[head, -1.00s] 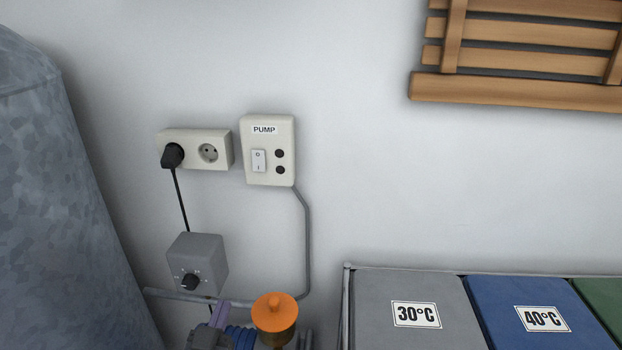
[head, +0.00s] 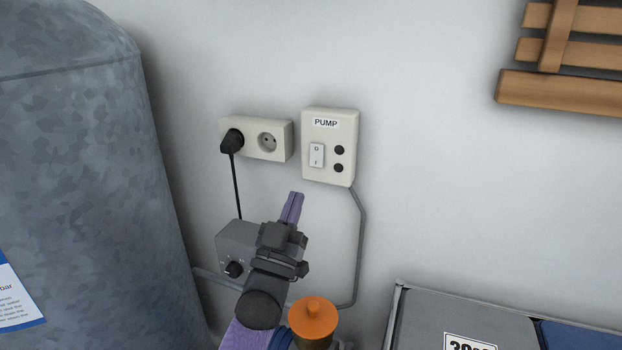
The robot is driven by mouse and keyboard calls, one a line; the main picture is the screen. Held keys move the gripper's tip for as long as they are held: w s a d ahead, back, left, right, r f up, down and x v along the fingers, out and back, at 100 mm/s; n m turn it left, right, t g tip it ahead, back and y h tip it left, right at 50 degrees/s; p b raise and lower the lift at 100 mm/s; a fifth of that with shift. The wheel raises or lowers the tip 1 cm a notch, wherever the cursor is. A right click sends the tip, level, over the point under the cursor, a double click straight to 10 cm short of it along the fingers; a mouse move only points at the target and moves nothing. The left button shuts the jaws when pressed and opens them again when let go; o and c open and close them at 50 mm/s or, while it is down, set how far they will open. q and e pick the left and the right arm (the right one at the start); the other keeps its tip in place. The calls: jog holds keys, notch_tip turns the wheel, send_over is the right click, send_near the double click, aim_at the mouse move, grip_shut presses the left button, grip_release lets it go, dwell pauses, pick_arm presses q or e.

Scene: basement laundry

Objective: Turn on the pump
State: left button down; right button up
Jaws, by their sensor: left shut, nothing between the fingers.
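The pump switch box (head: 331,174) is a cream box on the wall with a "PUMP" label at its top. Its white rocker switch (head: 317,155) is marked O above and I below; I cannot tell which way it is pressed. Two dark round spots (head: 339,159) sit to the right of the rocker; neither looks lit. My left gripper (head: 293,196) has purple fingers, is shut and empty, and points up, below and a little left of the switch box, apart from it in the picture. My right gripper is not in view.
A double socket (head: 281,155) with a black plug (head: 233,143) is left of the box. A grey dial box (head: 232,236) is partly behind my left gripper. An orange-capped fitting (head: 314,318) is below. A grey tank (head: 80,150) fills the left; laundry bins (head: 415,325) stand lower right.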

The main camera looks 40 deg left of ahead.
aim_at(316, 158)
pick_arm(q)
jog(key=w+b, duration=0.1)
jog(key=w, duration=0.1)
jog(key=w+a+r+b, duration=0.1)
jog(key=w, duration=0.1)
jog(key=w+b, duration=0.1)
jog(key=w, duration=0.1)
jog(key=shift+w+a+r, duration=0.3)
jog(key=shift+r, duration=0.05)
jog(key=shift+w+r, duration=0.2)
jog(key=shift+w, duration=0.05)
